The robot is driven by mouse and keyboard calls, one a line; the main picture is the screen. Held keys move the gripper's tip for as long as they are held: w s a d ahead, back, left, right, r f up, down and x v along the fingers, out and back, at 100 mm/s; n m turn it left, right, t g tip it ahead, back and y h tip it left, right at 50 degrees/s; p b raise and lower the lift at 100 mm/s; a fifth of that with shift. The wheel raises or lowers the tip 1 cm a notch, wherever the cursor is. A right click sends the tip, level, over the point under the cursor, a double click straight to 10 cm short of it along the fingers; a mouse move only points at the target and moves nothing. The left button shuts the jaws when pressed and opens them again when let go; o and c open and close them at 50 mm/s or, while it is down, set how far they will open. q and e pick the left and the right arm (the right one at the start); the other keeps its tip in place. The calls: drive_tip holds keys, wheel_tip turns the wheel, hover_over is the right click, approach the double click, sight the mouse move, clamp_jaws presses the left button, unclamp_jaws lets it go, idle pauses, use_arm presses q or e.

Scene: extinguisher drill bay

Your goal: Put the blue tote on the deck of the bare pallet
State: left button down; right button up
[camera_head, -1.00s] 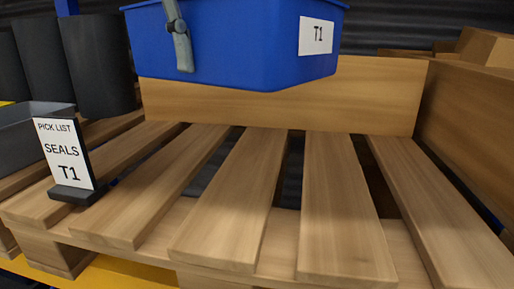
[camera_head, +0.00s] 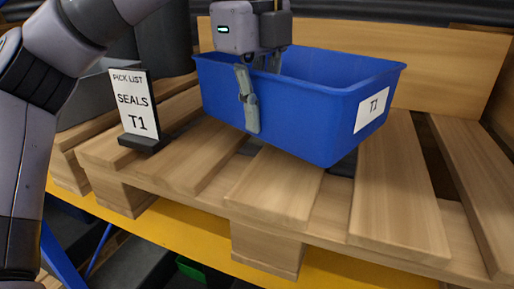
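The blue tote (camera_head: 290,118), with a white T1 label (camera_head: 372,103) on its front right face, is over the slatted deck of the wooden pallet (camera_head: 400,200). My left gripper (camera_head: 257,90) comes down on its left part, with one finger outside the near wall and the other behind it, inside. It is shut on that wall's rim. The tote's underside is hidden, so I cannot tell whether it touches the slats or hangs just above them. The deck in front and to the right of it is bare. My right gripper is out of view.
A sign (camera_head: 134,103) reading PICK LIST SEALS T1 stands on the slats at the left. Dark cylinders (camera_head: 165,42) and a grey bin (camera_head: 85,97) are behind it. A wooden board (camera_head: 440,68) rises along the back. A yellow beam (camera_head: 190,228) runs below the pallet.

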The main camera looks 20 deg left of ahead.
use_arm(q)
wheel_tip(320, 180, down, 2)
drive_tip(key=shift+s+f, duration=0.15)
drive_tip(key=shift+f, duration=0.05)
wheel_tip(320, 180, down, 3)
drive_tip(key=shift+d+r, duration=0.1)
drive_tip(key=shift+f+p, duration=0.2)
drive_tip(key=shift+p, duration=0.1)
drive_tip(key=shift+f, duration=0.2)
drive_tip(key=c, duration=1.8)
unclamp_jaws()
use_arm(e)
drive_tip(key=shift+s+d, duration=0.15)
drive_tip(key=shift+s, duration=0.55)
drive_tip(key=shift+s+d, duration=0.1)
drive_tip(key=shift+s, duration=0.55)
use_arm(q)
drive_tip(key=shift+r, duration=0.15)
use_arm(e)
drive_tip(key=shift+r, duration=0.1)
